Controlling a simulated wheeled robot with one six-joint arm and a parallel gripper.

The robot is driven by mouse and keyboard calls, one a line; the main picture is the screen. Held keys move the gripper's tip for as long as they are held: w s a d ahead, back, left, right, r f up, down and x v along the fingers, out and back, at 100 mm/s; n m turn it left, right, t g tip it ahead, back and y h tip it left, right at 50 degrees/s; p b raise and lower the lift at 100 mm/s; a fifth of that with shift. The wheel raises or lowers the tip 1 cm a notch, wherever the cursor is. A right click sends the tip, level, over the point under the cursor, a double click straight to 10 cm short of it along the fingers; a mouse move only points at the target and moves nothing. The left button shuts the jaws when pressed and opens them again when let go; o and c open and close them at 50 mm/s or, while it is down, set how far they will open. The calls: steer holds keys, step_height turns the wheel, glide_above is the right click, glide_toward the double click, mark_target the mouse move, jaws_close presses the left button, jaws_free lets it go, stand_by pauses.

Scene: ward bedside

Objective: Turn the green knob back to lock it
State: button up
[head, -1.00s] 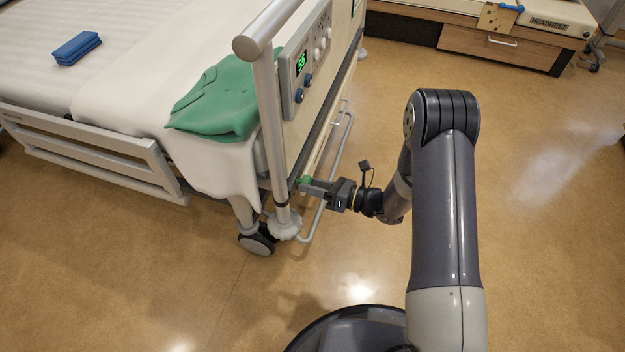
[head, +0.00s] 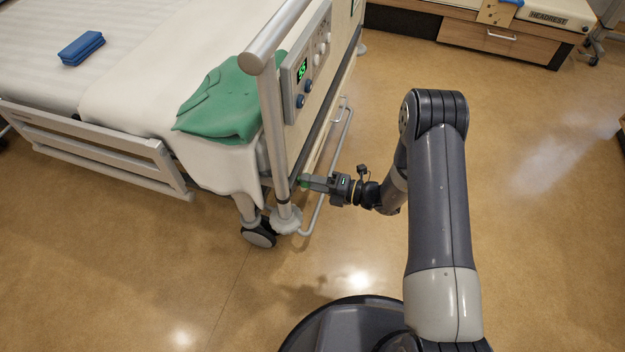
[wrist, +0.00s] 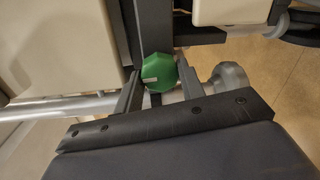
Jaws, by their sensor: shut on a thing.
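The green knob (head: 304,181) is low on the end of the bed, beside the upright pole. In the wrist view the knob (wrist: 158,70) is faceted, with a short pale mark that lies nearly level in the picture. My gripper (head: 312,184) reaches it from the right in the head view. In the wrist view my gripper (wrist: 158,88) has one finger on each side of the knob and is shut on it. The fingers hide part of the knob in the head view.
The bed's control panel (head: 307,72) and the grey pole (head: 273,120) rise above the knob. A bent rail (head: 331,170) runs behind my gripper.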

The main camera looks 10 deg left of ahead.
steer(key=shift+f+m, duration=0.1)
steer(key=shift+m, duration=0.4)
steer(key=o, duration=1)
steer(key=shift+d, duration=0.1)
steer(key=d, duration=0.3)
steer(key=d+p, duration=0.1)
steer(key=d, duration=0.3)
steer(key=d+r, duration=0.1)
steer(key=d, duration=0.2)
steer(key=shift+s+d+p, duration=0.3)
steer(key=shift+s+p, duration=0.1)
steer(key=a, duration=0.3)
steer(key=a+b, duration=0.1)
steer(key=a, duration=0.3)
steer(key=w+a+f, duration=0.1)
steer(key=a, duration=0.2)
steer(key=shift+a+b, duration=0.35)
steer(key=shift+a, duration=0.05)
